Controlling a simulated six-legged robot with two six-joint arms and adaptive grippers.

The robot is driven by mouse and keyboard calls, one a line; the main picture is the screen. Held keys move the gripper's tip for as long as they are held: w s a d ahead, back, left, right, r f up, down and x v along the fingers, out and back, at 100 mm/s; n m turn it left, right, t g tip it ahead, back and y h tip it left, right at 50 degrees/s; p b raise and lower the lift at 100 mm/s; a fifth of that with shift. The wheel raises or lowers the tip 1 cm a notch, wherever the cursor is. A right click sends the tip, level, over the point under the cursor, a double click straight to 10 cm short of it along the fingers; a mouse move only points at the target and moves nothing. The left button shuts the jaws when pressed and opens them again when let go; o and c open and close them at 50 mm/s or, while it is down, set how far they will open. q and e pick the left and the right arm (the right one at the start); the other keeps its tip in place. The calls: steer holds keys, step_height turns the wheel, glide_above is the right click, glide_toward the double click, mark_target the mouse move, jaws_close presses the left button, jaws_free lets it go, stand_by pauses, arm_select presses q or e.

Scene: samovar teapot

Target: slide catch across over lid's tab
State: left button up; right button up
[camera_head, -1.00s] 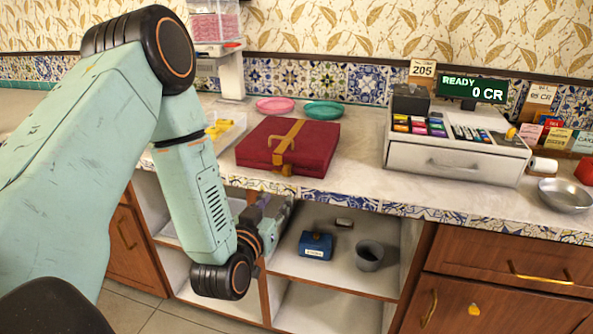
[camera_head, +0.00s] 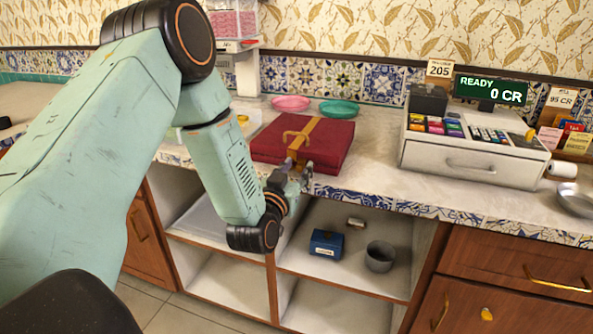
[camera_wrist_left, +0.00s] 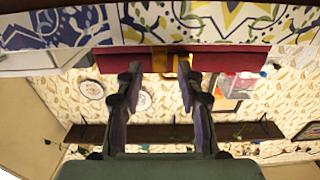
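A dark red box (camera_head: 325,148) with a gold band (camera_head: 305,133) across its lid lies on the counter. A gold tab hangs at its front edge, largely behind my left gripper (camera_head: 297,178), so I cannot tell the catch from the tab. My left gripper is just in front of the box, at the counter's front edge. In the left wrist view, its two fingers (camera_wrist_left: 160,80) are apart and empty, with the red box front (camera_wrist_left: 225,62) and gold pieces (camera_wrist_left: 160,60) beyond the tips. Contact cannot be told. My right gripper is not in view.
The counter's tiled front edge (camera_head: 400,207) runs just below the gripper. A cash register (camera_head: 472,160) stands to the right. Pink (camera_head: 291,103) and teal (camera_head: 339,108) plates lie behind the box. Open shelves below hold a blue box (camera_head: 326,243) and a grey cup (camera_head: 380,257).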

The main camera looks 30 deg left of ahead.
arm_select(q)
steer(key=shift+w+f, duration=0.15)
steer(key=shift+w, duration=0.1)
steer(key=shift+s, duration=0.25)
steer(key=c, duration=0.4)
steer(key=shift+w, duration=0.1)
jaws_close()
